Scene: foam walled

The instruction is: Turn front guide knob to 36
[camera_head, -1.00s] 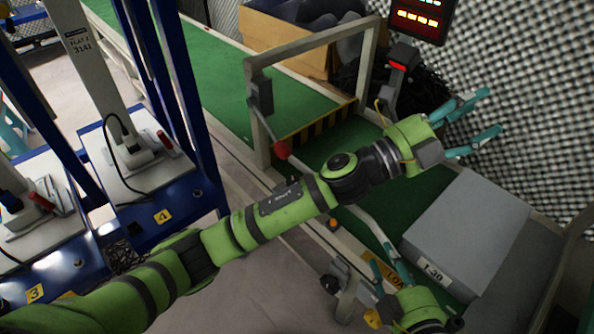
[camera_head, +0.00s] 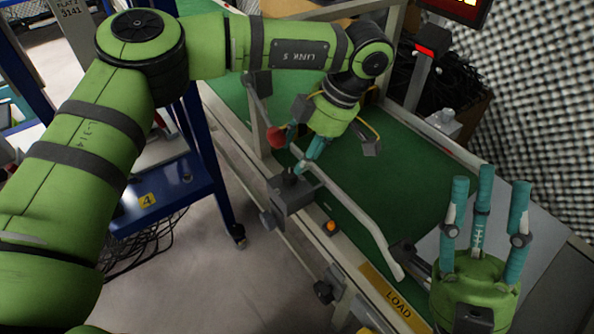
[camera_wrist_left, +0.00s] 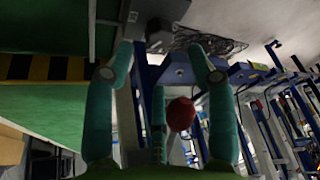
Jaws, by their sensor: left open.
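My left gripper (camera_head: 304,150) is open and empty, fingers pointing down beside the near conveyor edge. Below its fingertips is a grey block (camera_head: 291,197) with a dark knob-like top (camera_head: 287,178); I cannot tell any number on it. A grey guide rail (camera_head: 350,212) runs from there along the belt. In the left wrist view, the spread teal fingers (camera_wrist_left: 163,62) show, with a grey block (camera_wrist_left: 157,9) and a dark knob (camera_wrist_left: 160,36) beyond. No contact is clear. My right gripper (camera_head: 487,200) is open and empty, fingers up, at lower right.
A red ball (camera_head: 276,137) is close by my left fingers; it also shows in the left wrist view (camera_wrist_left: 181,114). An orange button (camera_head: 331,226) and another dark knob (camera_head: 323,291) sit on the conveyor side. A LOAD label (camera_head: 398,304) marks the edge. The green belt (camera_head: 410,185) is largely clear.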

